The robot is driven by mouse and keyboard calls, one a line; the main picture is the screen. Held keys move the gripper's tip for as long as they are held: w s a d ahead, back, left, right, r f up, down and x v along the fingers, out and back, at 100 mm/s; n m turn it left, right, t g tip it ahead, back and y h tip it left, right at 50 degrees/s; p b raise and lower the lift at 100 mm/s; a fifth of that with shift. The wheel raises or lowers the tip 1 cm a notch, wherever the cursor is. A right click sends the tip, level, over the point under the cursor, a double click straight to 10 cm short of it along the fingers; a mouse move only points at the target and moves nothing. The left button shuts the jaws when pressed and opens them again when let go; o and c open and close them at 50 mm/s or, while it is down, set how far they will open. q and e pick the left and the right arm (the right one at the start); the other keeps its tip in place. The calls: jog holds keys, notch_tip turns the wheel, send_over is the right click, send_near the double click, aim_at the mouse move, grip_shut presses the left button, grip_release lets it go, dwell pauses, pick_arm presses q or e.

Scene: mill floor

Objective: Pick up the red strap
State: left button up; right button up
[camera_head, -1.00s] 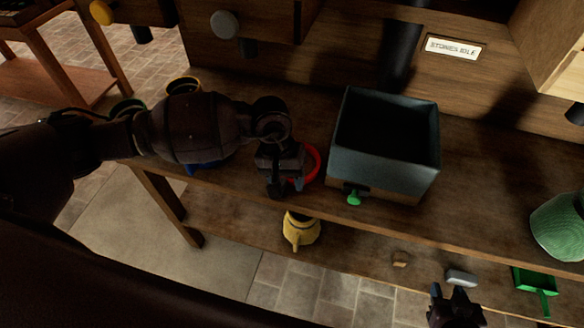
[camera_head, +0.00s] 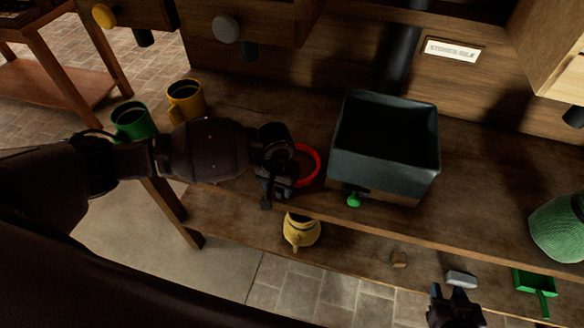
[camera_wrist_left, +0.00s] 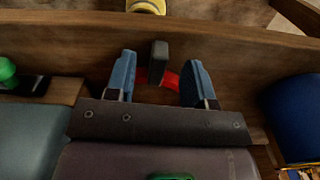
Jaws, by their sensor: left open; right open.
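The red strap (camera_head: 311,160) forms a ring on the bench, just left of the grey-blue bin. My left gripper (camera_head: 281,189) is at its near left side and hides part of it. In the left wrist view, a piece of the red strap (camera_wrist_left: 172,80) shows between the two blue-tipped fingers of the open left gripper (camera_wrist_left: 159,80). A dark block stands partly in front of it there. I cannot tell whether the fingers touch the strap. My right gripper (camera_head: 455,303) is open at the bottom right, far from the strap.
The grey-blue bin (camera_head: 385,180) stands close right of the strap, with a green knob (camera_head: 354,200) below it. Green (camera_head: 133,118) and yellow (camera_head: 186,99) mugs stand behind my left arm. A blue container (camera_wrist_left: 298,115) is right in the wrist view.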

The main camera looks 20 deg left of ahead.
pick_arm(q)
jog(key=shift+f, duration=1.25)
jog(key=shift+c, duration=0.3)
grip_shut()
jog(key=shift+r, duration=0.15)
